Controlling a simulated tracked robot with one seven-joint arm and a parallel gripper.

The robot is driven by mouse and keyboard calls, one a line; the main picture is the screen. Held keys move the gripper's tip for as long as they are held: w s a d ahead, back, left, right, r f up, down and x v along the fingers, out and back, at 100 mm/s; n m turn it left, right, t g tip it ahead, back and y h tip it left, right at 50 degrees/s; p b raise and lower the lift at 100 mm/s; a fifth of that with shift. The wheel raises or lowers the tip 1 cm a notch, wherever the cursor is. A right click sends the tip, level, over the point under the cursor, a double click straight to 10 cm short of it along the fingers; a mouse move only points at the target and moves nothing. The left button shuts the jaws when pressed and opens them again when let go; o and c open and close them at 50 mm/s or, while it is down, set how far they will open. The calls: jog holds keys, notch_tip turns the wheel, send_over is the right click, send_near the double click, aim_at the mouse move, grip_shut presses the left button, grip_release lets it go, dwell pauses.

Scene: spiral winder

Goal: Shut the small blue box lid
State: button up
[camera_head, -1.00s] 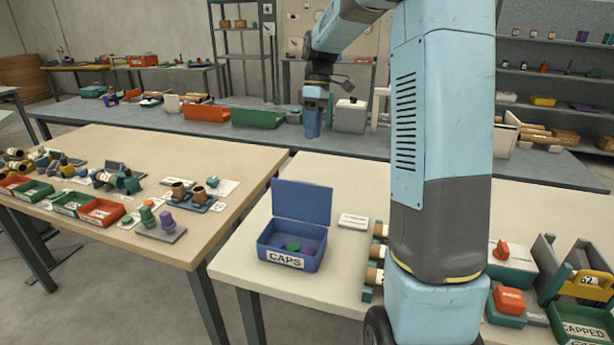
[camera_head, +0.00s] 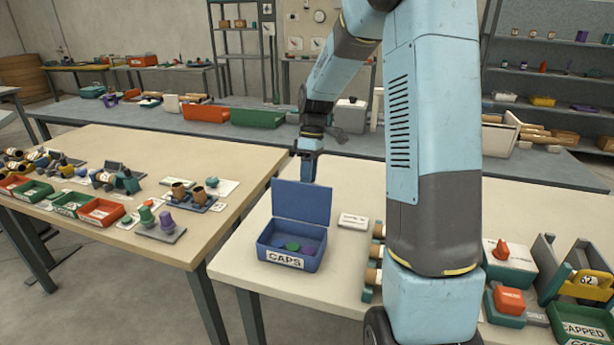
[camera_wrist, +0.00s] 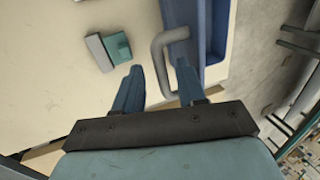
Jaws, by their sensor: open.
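The small blue box (camera_head: 277,258), labelled CAPS, sits on the right-hand table with its lid (camera_head: 301,203) standing open, roughly upright at the back edge. Green and purple caps lie inside. My gripper (camera_head: 308,176) is just behind and above the lid's top edge; its tips are partly hidden there, so contact cannot be told.
A white label card (camera_head: 354,221) lies right of the box. Capped tubes in a rack (camera_head: 372,275) stand further right, near my arm. The left table (camera_head: 240,160) holds parts and bins. A grey and teal block (camera_wrist: 108,50) lies on the tabletop in the wrist view.

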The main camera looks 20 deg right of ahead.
grip_shut()
dwell(0.4)
jog(key=shift+a, duration=0.1)
